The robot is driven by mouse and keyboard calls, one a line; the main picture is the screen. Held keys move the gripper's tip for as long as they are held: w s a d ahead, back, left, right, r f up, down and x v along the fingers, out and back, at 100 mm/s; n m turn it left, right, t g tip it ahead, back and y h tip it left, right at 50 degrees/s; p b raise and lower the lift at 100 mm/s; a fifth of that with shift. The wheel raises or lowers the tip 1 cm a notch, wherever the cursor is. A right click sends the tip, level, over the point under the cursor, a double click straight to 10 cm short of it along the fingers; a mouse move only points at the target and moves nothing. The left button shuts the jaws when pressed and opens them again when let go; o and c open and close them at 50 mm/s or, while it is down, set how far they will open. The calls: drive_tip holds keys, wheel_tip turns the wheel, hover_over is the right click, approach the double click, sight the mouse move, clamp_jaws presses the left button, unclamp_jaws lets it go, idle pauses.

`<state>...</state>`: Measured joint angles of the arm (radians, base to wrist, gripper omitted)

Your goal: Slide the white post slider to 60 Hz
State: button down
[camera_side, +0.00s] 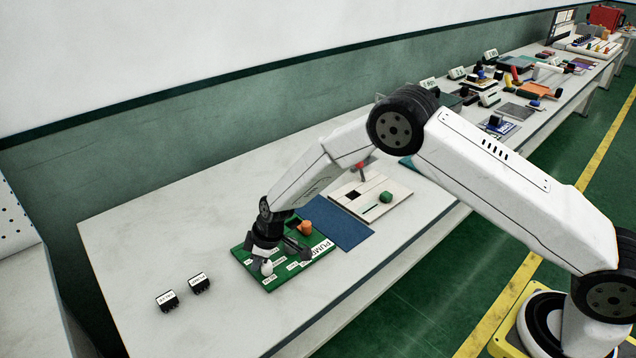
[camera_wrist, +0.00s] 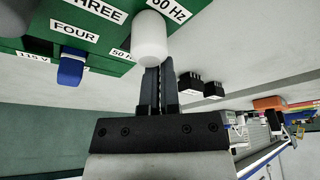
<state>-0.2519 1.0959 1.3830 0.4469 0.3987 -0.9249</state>
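The white post slider (camera_wrist: 149,38) stands up from a green panel (camera_side: 283,278) in the wrist view. The 60 Hz label (camera_wrist: 167,11) is just beyond it at upper right, and a partly hidden 50 Hz label (camera_wrist: 122,54) is to its left. In the side view the white post (camera_side: 267,267) shows at the panel's front left, just below my gripper (camera_side: 266,246). My gripper's dark fingers (camera_wrist: 158,80) are close together with nothing visible between them. Their tips are partly hidden behind the post; I cannot tell whether they touch it.
A blue tab (camera_wrist: 71,69) is left of the post. An orange knob (camera_side: 306,228) stands at the panel's back. Two small black labelled blocks (camera_side: 167,301) (camera_side: 200,285) lie left of the panel. A blue mat (camera_side: 338,224) and a pale board (camera_side: 371,190) are to the right.

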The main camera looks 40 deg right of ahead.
sight(257, 274)
drive_tip(key=shift+s+f, duration=0.15)
drive_tip(key=shift+f, duration=0.1)
drive_tip(key=shift+w+a+r, duration=0.15)
drive_tip(key=shift+w+a, duration=0.55)
drive_tip(key=shift+w, duration=0.05)
drive_tip(key=shift+w+a+r, duration=0.1)
drive_tip(key=shift+w+a, duration=0.55)
drive_tip(key=shift+w, duration=0.1)
drive_tip(key=shift+r, duration=0.3)
drive_tip(key=v, duration=0.9)
drive_tip(key=shift+r, duration=0.2)
drive_tip(key=shift+s+d, duration=0.1)
